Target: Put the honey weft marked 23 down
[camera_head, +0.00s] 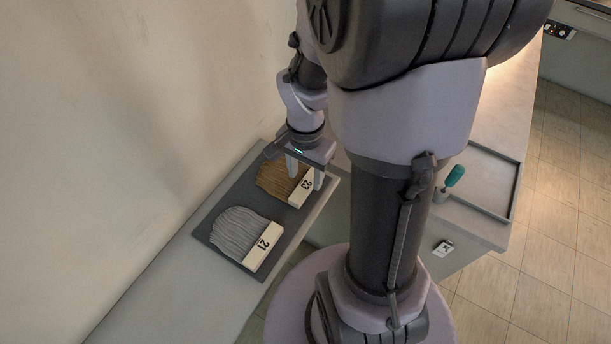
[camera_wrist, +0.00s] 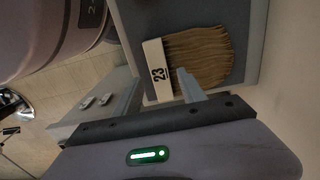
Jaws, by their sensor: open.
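The honey weft marked 23 (camera_head: 272,182), brown strands on a cream label bar, lies on the dark grey tray (camera_head: 208,228) at its upper end. It also shows in the wrist view (camera_wrist: 205,55), label 23 facing up. My gripper (camera_head: 305,178) is open just over the weft, its two pale fingers apart near the label bar. I cannot tell if the fingers touch the weft.
A grey weft marked 21 (camera_head: 235,233) lies on the lower part of the same tray, beside the honey one. A wall (camera_head: 120,110) runs close on the left. On the right counter are an empty shallow tray (camera_head: 492,180) and a teal-handled tool (camera_head: 455,175).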

